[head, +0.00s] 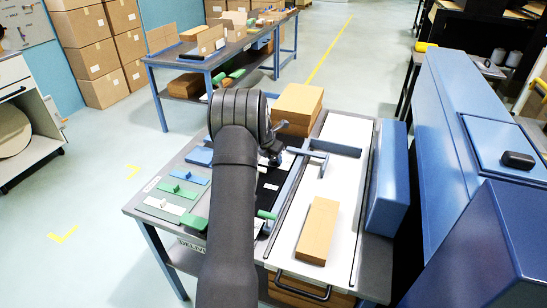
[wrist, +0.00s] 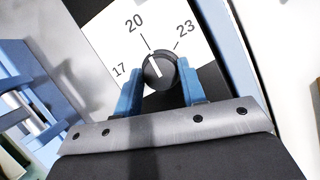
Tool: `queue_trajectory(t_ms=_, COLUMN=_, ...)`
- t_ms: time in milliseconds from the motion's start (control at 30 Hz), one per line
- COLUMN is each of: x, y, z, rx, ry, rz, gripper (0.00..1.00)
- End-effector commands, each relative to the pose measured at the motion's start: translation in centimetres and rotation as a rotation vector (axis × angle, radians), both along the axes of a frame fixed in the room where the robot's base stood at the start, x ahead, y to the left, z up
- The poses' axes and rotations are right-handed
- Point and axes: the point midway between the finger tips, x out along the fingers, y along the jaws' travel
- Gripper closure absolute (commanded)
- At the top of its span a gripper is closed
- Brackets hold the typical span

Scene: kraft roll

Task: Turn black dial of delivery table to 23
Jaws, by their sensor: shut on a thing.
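The black dial (wrist: 160,72) is in the middle of the wrist view, on a white plate (wrist: 112,48) marked 17, 20 and 23. Its white pointer line leans up and left, roughly toward the tick below 20; the 23 mark is to its right. My gripper (wrist: 161,88) has its two blue fingers on either side of the dial, shut on it. In the head view the delivery table (head: 135,205) stands below my arm. My gripper (head: 276,158) is partly seen there, low over the table's middle; the dial is hidden.
Blue, white and green pieces (head: 160,206) lie on the table's left part. A cardboard box (head: 318,230) lies on the white lane (head: 285,240) at right, and another box (head: 297,108) is behind my gripper. A blue rail (head: 388,180) bounds the right side.

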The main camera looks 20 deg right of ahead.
Motion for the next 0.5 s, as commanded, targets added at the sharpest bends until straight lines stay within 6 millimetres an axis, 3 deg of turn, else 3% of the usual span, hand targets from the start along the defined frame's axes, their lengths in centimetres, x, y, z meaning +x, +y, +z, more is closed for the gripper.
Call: queue_trajectory(t_ms=500, x=0.32, y=0.06, z=0.01, rx=-0.001, ry=0.000, rz=-0.378, gripper=0.85)
